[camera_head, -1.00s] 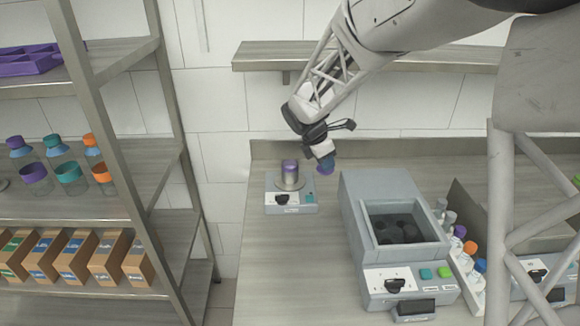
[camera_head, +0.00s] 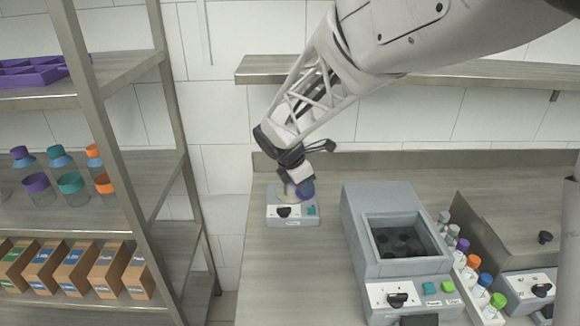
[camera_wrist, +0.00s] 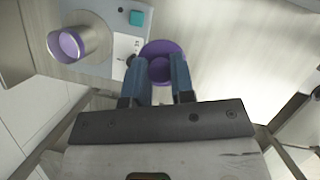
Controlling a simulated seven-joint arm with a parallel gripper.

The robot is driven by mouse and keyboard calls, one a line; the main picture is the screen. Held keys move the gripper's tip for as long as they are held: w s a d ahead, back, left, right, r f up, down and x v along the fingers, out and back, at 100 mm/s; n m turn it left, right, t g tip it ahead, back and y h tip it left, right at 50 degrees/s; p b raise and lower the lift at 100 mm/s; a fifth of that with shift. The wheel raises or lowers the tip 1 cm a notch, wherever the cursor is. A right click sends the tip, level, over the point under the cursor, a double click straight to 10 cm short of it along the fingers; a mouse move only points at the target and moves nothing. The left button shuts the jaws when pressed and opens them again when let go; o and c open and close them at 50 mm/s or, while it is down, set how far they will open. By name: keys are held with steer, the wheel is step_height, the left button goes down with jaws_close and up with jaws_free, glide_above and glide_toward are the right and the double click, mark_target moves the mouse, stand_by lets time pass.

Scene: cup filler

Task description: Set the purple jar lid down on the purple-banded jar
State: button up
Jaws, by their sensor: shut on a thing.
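The purple jar lid (camera_wrist: 155,47) is held between the blue fingers of my gripper (camera_wrist: 159,65) in the wrist view. In the head view the lid (camera_head: 306,190) shows just below my gripper (camera_head: 301,182). The purple-banded jar (camera_wrist: 92,37) stands on the grey device, to the left of the lid in the wrist view. Its open mouth shows purple at the rim, and the lid is apart from it in that view. In the head view the jar is mostly hidden behind my gripper.
The small grey device (camera_head: 273,213) has a black knob and a teal button (camera_wrist: 136,18). A larger grey machine (camera_head: 355,225) with a dark well stands to the right. A rack of bottles (camera_head: 470,270) is beyond it. The wall shelf (camera_head: 450,76) is above.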

steer(key=w+a+f, duration=0.1)
steer(key=w+a, duration=0.2)
steer(key=w, duration=1.2)
steer(key=shift+w+f, duration=0.2)
steer(key=shift+w, duration=0.15)
steer(key=shift+f, duration=0.15)
steer(key=shift+f, duration=1.65)
steer(key=shift+f, duration=0.1)
steer(key=o, duration=0.9)
